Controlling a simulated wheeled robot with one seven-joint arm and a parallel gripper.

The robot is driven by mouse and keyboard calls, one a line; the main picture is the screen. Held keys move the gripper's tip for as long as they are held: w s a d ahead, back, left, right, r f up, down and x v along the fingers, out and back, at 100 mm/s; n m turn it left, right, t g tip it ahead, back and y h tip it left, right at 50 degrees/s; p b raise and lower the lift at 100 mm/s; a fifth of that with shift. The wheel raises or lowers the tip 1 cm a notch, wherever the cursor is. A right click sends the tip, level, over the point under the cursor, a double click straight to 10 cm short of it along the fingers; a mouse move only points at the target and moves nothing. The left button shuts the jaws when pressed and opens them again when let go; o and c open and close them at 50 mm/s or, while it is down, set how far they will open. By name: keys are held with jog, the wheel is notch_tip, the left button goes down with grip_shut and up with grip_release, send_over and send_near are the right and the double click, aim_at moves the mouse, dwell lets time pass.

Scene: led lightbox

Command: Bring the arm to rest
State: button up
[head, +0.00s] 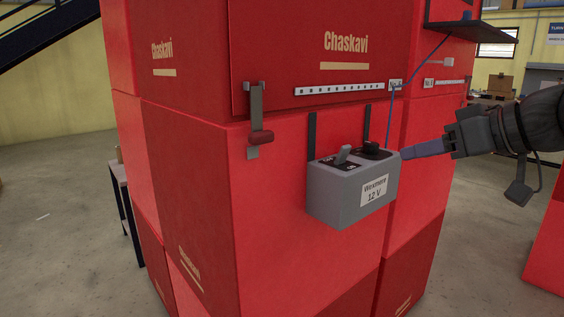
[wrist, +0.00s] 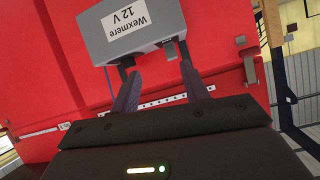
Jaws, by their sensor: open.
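My gripper (head: 406,152) is at the right of the head view, its fingers pointing left at the right end of a grey power box. In the wrist view the two fingers of my gripper (wrist: 160,72) stand apart with nothing seen held between them. The grey box (head: 350,195) is labelled "Wexmere 12 V" and has a light lever and a dark round part on top. It also shows upside down in the wrist view (wrist: 150,45), just past the fingertips. I cannot tell whether the fingers touch it.
The box hangs by dark straps on a red "Chaskavi" stack (head: 290,180). A blue cable (head: 409,72) runs near the box. Floor at left (head: 60,220) is mostly clear.

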jog(key=w+a+f+m+g+h, duration=0.1)
jog(key=a+f+m+g+h, duration=0.15)
jog(key=f, duration=0.95)
jog(key=w+a+f+m+g+h, duration=0.1)
jog(key=a+f+m+g, duration=0.15)
jog(key=f, duration=1.05)
jog(key=s+a+f+g+h, duration=0.1)
jog(key=s+a+f+h, duration=0.15)
jog(key=s+f, duration=0.45)
jog(key=s+a+f+g+h, duration=0.1)
jog(key=s+a+f+g, duration=0.15)
jog(key=f, duration=0.85)
notch_tip(320, 180, up, 36)
jog(key=p, duration=3.7)
jog(key=shift+s+a+r+m+t, duration=0.15)
jog(key=shift+a+r+m+t, duration=0.05)
jog(key=shift+a+m+t, duration=0.2)
